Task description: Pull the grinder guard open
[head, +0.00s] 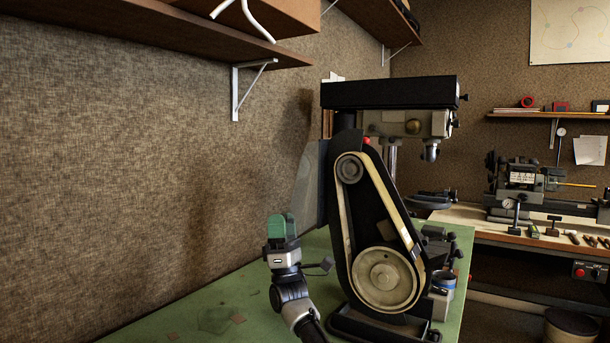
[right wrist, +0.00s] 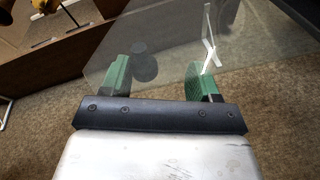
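The belt grinder (head: 382,278) stands on the green bench, its belt running over two wheels. A clear, greyish panel, apparently its guard (head: 311,185), stands at the grinder's left side; it also shows in the right wrist view (right wrist: 175,35). My right gripper (head: 281,226) points up, left of the grinder and lower than the panel. In the right wrist view its green fingers (right wrist: 165,80) are wide apart. A dark round piece (right wrist: 144,67) shows between them near the left finger; I cannot tell whether a finger touches it. My left gripper is out of view.
The green bench top (head: 235,298) is mostly clear at the left. A drill press (head: 390,95) rises behind the grinder. A wooden shelf (head: 150,30) hangs on the left wall. A lathe (head: 525,180) sits on a bench at the right.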

